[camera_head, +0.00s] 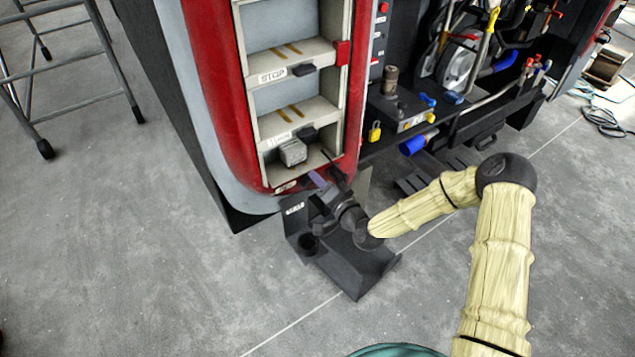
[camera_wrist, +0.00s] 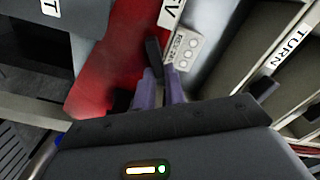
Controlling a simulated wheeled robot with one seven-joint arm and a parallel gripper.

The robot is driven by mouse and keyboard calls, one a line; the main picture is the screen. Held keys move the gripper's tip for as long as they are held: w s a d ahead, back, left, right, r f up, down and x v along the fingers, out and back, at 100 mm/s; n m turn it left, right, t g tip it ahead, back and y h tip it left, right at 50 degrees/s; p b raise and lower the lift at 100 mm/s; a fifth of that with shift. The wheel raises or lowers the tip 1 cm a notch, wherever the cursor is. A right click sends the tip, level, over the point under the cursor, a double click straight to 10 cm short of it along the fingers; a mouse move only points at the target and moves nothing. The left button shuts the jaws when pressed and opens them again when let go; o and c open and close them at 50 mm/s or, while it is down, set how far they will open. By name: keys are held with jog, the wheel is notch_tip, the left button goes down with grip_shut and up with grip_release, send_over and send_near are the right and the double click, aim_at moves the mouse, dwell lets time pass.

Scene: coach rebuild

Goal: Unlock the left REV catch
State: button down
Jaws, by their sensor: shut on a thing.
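A black catch (camera_wrist: 153,52) stands beside a white label (camera_wrist: 172,10), cut off by the frame edge, on which a V can be read. Red bodywork (camera_wrist: 105,65) lies to its left in the wrist view. My gripper (camera_wrist: 162,80) has its purple fingers closed at the lower end of this catch. In the head view my gripper (camera_head: 318,180) is at the bottom of the red lamp column (camera_head: 215,80), and the catch cannot be made out there clearly.
Above are lamp bays with a STOP label (camera_head: 272,76) and a grey block (camera_head: 292,152). A TURN label (camera_wrist: 290,50) has another black catch (camera_wrist: 265,88) near it. Open engine gear (camera_head: 455,65) is at right.

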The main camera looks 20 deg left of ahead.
jog(key=m+b, duration=0.1)
jog(key=m, duration=0.2)
jog(key=f+m, duration=0.1)
jog(key=m, duration=0.2)
jog(key=shift+w+d+f+b, duration=0.1)
jog(key=shift+d+b, duration=0.05)
jog(key=shift+b, duration=0.2)
jog(key=shift+m, duration=0.3)
jog(key=c, duration=1.5)
grip_release()
jog(key=shift+o, duration=0.2)
jog(key=b+v, duration=0.1)
jog(key=v, duration=1.6)
jog(key=shift+s, duration=0.25)
